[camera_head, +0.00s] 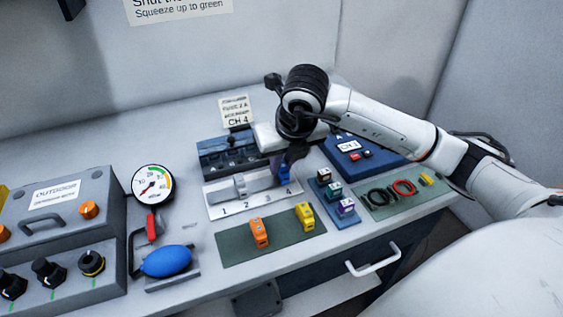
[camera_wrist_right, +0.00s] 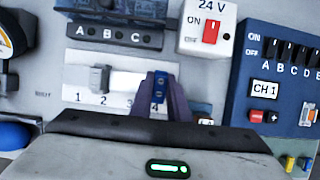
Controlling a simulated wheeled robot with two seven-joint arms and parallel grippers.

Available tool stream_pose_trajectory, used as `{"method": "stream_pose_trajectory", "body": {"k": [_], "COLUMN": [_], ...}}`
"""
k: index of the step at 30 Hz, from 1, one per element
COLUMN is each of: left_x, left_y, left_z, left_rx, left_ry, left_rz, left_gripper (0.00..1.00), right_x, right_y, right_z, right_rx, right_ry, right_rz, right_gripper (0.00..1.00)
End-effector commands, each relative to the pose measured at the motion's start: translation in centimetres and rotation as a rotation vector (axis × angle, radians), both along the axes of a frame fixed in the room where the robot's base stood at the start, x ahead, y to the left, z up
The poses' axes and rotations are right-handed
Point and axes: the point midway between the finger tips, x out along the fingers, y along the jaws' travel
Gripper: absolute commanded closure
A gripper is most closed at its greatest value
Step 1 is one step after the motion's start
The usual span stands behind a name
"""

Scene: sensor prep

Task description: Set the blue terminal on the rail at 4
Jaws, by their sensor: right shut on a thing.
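My right gripper (camera_head: 285,165) comes down over the right end of the rail and is shut on the blue terminal (camera_head: 284,174). In the right wrist view the blue terminal (camera_wrist_right: 159,88) shows between the two dark fingers (camera_wrist_right: 162,95). The white rail plate (camera_head: 220,210) carries the numbers 1 to 4 along its front. The terminal is above or at the rail by the number 4 (camera_head: 289,191); I cannot tell whether it touches the rail. My left gripper is out of view.
A green mat (camera_head: 280,238) in front holds an orange terminal (camera_head: 259,233) and a yellow terminal (camera_head: 305,215). A blue tray (camera_head: 343,219) with several small terminals is right of the rail. A 24 V switch box (camera_wrist_right: 208,30) stands behind. A gauge (camera_head: 152,184) and blue bulb (camera_head: 167,261) are left.

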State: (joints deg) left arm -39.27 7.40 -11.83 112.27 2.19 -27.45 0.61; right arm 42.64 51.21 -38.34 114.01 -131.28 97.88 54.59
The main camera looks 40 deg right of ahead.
Motion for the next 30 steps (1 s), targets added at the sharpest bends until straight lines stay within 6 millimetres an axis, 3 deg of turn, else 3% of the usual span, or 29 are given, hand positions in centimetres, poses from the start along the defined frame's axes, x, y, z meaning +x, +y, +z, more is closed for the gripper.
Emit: {"method": "stream_pose_trajectory", "body": {"k": [7,8,12,30], "left_x": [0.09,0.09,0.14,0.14], "left_y": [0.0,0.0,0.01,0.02], "left_z": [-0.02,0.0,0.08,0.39], "left_rx": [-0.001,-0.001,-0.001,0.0], "left_ry": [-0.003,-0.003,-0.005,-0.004], "left_rz": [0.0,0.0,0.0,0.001], "left_gripper": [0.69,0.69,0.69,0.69], "right_x": [0.0,0.0,0.0,0.01], "right_y": [-0.01,-0.01,-0.01,0.0], "right_z": [-0.08,-0.08,-0.08,0.37], "right_rx": [0.0,0.0,0.0,0.0], "right_ry": [0.0,0.0,0.0,0.0], "right_rz": [0.0,0.0,0.0,0.0], "right_gripper": [1.0,0.83,0.63,0.63]}}
